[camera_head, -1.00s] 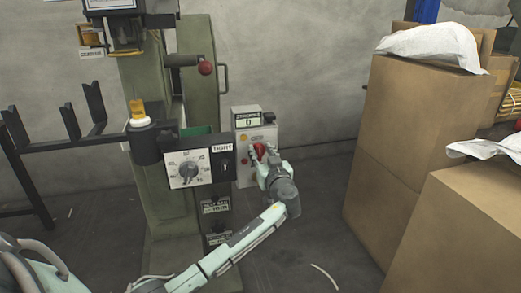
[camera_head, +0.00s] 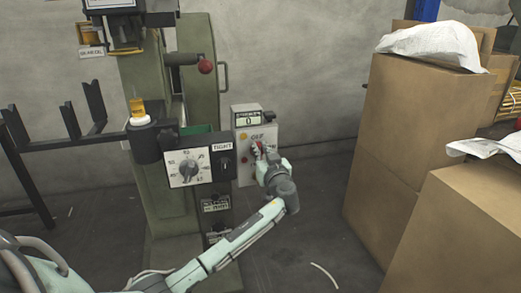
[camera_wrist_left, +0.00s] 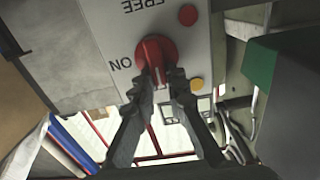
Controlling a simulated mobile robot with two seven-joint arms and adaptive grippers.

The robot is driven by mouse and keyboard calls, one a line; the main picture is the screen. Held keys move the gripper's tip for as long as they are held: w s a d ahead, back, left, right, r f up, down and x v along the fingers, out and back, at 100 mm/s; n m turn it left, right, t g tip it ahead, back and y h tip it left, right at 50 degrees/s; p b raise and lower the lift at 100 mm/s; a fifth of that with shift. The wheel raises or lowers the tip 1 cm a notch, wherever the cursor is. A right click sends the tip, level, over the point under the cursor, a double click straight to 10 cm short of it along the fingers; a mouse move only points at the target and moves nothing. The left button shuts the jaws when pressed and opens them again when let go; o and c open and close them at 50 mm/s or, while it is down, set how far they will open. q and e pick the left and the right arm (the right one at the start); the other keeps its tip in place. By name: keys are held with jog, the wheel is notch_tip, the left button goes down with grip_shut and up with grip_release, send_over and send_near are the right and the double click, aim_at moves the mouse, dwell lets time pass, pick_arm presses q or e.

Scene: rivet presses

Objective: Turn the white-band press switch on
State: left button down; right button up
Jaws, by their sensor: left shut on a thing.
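The press (camera_head: 150,190) is a green column with a white band (camera_head: 140,121) under an amber cylinder at its left. Its grey switch box (camera_head: 245,175) hangs on the right side, with a counter display on top. The red rotary switch (camera_wrist_left: 152,52) shows in the left wrist view, beside an upside-down "ON" label. My left gripper (camera_wrist_left: 167,78) is shut on the switch's handle, one finger on each side. The fingers hide part of the handle, so its exact pointing is unclear. In the head view my left gripper (camera_head: 257,152) covers most of the switch. My right gripper is not in view.
A dial panel (camera_head: 188,168) and a black "TIGHT" switch panel (camera_head: 222,162) sit left of the box. A red ball lever (camera_head: 205,67) is above. Tall cardboard boxes (camera_head: 400,120) stand at the right, with open floor between.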

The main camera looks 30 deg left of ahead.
pick_arm(q)
jog(key=shift+f+m, duration=0.1)
jog(key=shift+m, duration=0.2)
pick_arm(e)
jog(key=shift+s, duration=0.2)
pick_arm(q)
jog(key=shift+w+d+m, duration=0.1)
jog(key=shift+m, duration=0.2)
jog(key=shift+m+b, duration=0.4)
jog(key=shift+m, duration=0.3)
jog(key=shift+w+d+f+m+p, duration=0.25)
jog(key=shift+m+p, duration=0.2)
jog(key=shift+m, duration=2.1)
jog(key=shift+w+d+f+m+p, duration=0.15)
jog(key=shift+f+m+p, duration=0.3)
jog(key=shift+m, duration=2.15)
jog(key=shift+w+d+f+m+p, duration=0.2)
jog(key=shift+m+p, duration=0.25)
jog(key=shift+m, duration=2.1)
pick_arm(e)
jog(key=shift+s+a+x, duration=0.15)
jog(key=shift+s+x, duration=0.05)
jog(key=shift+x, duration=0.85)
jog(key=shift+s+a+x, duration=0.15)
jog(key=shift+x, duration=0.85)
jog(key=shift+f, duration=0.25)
pick_arm(q)
jog(key=c, duration=1.5)
grip_release()
jog(key=shift+c, duration=0.2)
